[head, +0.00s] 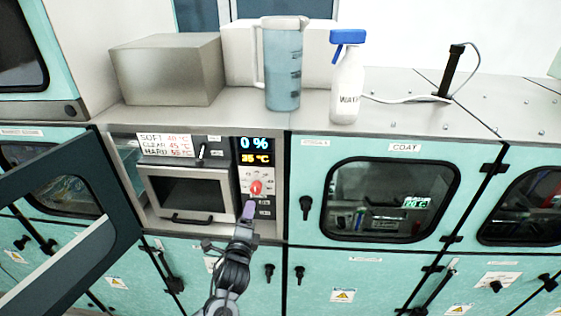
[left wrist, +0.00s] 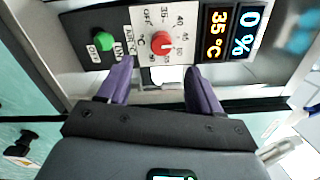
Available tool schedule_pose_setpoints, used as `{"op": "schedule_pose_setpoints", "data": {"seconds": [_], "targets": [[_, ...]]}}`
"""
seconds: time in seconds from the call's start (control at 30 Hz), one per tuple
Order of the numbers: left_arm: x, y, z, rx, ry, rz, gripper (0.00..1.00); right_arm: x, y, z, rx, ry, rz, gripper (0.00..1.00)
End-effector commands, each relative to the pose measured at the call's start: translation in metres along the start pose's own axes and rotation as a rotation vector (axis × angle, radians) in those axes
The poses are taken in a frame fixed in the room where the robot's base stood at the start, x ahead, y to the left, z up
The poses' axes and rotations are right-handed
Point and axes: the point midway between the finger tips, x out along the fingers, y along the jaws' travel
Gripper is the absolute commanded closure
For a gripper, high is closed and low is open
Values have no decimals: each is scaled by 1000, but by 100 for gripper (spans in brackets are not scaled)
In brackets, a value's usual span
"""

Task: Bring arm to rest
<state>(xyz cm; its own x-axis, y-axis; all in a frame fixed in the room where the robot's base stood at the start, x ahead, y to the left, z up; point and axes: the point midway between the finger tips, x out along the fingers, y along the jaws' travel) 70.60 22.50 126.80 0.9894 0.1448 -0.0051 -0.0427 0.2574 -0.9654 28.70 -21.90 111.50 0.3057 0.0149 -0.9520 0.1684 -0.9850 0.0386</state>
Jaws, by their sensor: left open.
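My left gripper (head: 248,212) is in front of the control panel of the small oven-like unit, just below its red knob (head: 256,187). In the left wrist view my left gripper (left wrist: 152,88) shows two purple fingers spread apart with nothing between them. The red knob (left wrist: 163,43) lies beyond the fingertips, on a white dial plate, and appears apart from them. A display (left wrist: 228,32) reads 0 % and 35 °C. A green knob (left wrist: 103,41) sits beside the dial. My right gripper is in neither view.
An open dark-framed door (head: 95,225) swings out at the left. The unit's inner door (head: 190,192) looks closed. A blue pitcher (head: 283,75), a spray bottle (head: 347,85) and a metal box (head: 168,72) stand on top. The space right of my arm looks free.

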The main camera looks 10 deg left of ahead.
Motion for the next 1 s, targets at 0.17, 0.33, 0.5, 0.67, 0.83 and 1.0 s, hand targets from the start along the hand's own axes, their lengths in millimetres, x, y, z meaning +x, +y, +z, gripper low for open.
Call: {"op": "schedule_pose_setpoints", "data": {"seconds": [0.17, 0.33, 0.5, 0.67, 0.83, 1.0], "targets": [[-15, 31, -9, 4, 18, 55, 35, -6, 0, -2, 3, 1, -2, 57], [-65, 100, -27, -34, 46, 200, 35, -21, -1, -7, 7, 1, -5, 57], [-150, 145, -47, -174, 95, 388, 35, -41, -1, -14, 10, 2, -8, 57], [-235, 161, -49, -423, 100, 629, 35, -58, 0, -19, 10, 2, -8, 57], [-313, 151, -28, -725, 14, 885, 35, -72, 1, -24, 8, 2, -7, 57], [-369, 118, 7, -997, -166, 1080, 35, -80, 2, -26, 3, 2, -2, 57]]}}
